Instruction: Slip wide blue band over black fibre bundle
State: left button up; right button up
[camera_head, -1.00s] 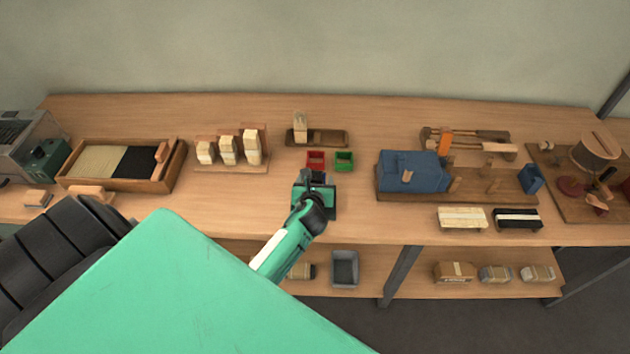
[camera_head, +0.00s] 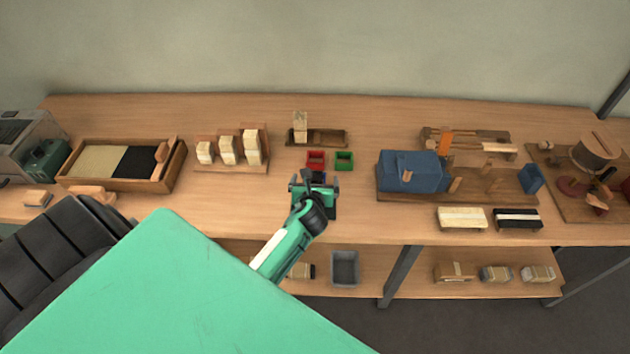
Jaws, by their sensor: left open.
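My left gripper (camera_head: 315,183) is open over the front middle of the bench, its two fingers spread apart. Between and just behind the fingers is a small patch of blue (camera_head: 319,175), likely the wide blue band. The gripper hides most of it, and I cannot tell whether the fingers touch it. Black fibre (camera_head: 136,161) lies in the right part of a wooden tray (camera_head: 66,183) at the left, beside pale fibre. I cannot make out a separate black bundle near the gripper. My right gripper is not in view.
A red box (camera_head: 316,158) and a green box (camera_head: 344,160) stand just behind the gripper. A wooden stand with pale blocks (camera_head: 229,151) is to the left. A blue machine (camera_head: 411,171) is to the right. The bench between the gripper and the blue machine is clear.

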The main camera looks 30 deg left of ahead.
pick_arm(q)
jog(key=shift+s+d+p, duration=0.25)
jog(key=shift+s+d, duration=0.1)
jog(key=shift+s, duration=0.25)
jog(key=shift+s+d+p, duration=0.25)
jog(key=shift+s+d, duration=0.1)
jog(key=shift+s, duration=0.25)
jog(key=shift+s+d+p, duration=0.2)
jog(key=shift+s+d, duration=0.25)
jog(key=shift+s, duration=0.35)
jog(key=shift+s+d+p, duration=0.15)
jog(key=shift+s+d, duration=0.3)
jog(key=shift+s, duration=0.35)
jog(key=shift+s+d+p, duration=0.2)
jog(key=shift+s+d, duration=0.25)
jog(key=shift+s, duration=0.35)
